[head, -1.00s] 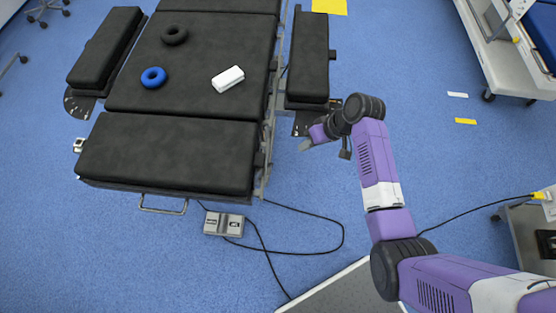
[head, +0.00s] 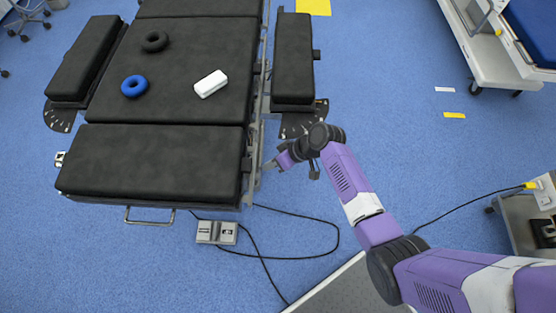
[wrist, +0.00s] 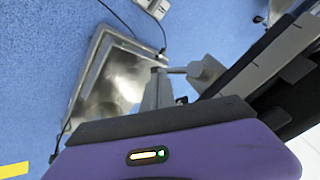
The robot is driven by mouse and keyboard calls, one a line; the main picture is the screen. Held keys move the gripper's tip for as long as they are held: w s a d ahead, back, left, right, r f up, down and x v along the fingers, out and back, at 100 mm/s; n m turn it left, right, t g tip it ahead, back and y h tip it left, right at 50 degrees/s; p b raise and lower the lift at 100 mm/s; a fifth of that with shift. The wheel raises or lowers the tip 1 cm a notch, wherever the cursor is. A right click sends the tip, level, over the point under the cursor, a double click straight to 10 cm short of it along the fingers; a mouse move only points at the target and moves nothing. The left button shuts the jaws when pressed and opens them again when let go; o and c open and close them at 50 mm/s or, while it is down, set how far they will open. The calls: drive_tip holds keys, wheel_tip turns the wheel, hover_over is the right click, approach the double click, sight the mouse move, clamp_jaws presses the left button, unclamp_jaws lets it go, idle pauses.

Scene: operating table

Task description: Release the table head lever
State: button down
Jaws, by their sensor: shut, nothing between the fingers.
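The black-padded operating table (head: 150,165) fills the left of the head view, its near section toward me. My gripper (head: 268,166) is beside the right edge of that section, close to the side rail. In the wrist view my gripper (wrist: 158,90) appears as slim grey fingers, shut and empty. A grey lever-like part with a short rod (wrist: 207,72) shows just right of the fingertips, beside the table's dark edge. I cannot tell whether the fingers touch it. In the head view this part is not clearly seen. A small metal fitting (head: 60,159) shows on the table's left side.
A blue ring (head: 134,86), a black ring (head: 155,41) and a white block (head: 211,84) lie on the table. A foot pedal (head: 216,232) with cables lies on the floor. A side pad (head: 293,60) stands beyond my gripper.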

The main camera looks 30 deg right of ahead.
drive_tip(key=shift+x, duration=0.75)
drive_tip(key=shift+s+a+f+m+g+y+b, duration=0.15)
drive_tip(key=shift+f+m+g+y+b, duration=0.1)
drive_tip(key=shift+f+g+y+b, duration=0.2)
drive_tip(key=shift+s+a+f+m+g+y+b, duration=0.1)
drive_tip(key=shift+s+f+m+g+y+b, duration=0.2)
drive_tip(key=shift+g+b, duration=0.25)
drive_tip(key=shift+w+r, duration=0.1)
drive_tip(key=shift+r+p, duration=0.75)
drive_tip(key=shift+r, duration=0.1)
